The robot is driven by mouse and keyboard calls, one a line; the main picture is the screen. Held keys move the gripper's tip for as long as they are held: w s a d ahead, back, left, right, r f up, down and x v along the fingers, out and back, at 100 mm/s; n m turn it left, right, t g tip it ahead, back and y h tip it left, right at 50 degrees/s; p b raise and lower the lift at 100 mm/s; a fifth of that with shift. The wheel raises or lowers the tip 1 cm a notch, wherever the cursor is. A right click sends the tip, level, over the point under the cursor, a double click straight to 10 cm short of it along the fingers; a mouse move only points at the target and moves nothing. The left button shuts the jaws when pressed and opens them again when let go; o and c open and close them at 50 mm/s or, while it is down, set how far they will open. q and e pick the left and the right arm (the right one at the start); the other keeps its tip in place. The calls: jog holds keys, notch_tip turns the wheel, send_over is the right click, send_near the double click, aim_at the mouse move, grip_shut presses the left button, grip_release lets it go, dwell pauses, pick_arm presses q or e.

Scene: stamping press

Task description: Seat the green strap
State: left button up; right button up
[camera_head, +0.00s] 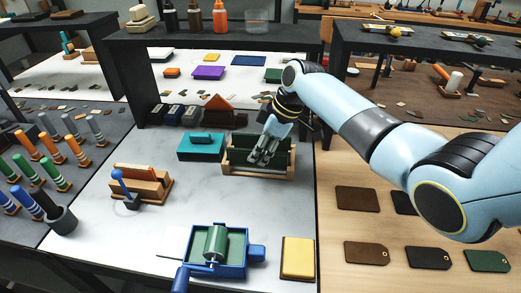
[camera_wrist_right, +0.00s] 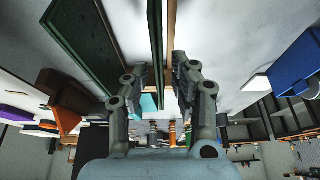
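My right gripper (camera_head: 263,153) points down into a wooden holder (camera_head: 258,174) with dark green inner faces. Its fingers stand apart in the wrist view (camera_wrist_right: 161,72). A narrow dark green strip (camera_wrist_right: 155,30) runs between them, beside a thin wooden edge (camera_wrist_right: 171,25). I cannot tell whether this strip is the green strap or part of the holder, and I see no clear grip on it. A broad dark green panel (camera_wrist_right: 85,40) lies to the left in the wrist view. My left gripper is out of view.
A teal box (camera_head: 201,152) stands left of the holder. A blue press with a green roller (camera_head: 215,243) and a yellow pad (camera_head: 298,258) are at the front. Leather tags (camera_head: 488,260) lie on the wooden table at right. White tabletop is clear around the middle.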

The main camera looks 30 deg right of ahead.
jog(key=shift+o, duration=0.5)
jog(key=shift+r, duration=0.1)
jog(key=v, duration=1.2)
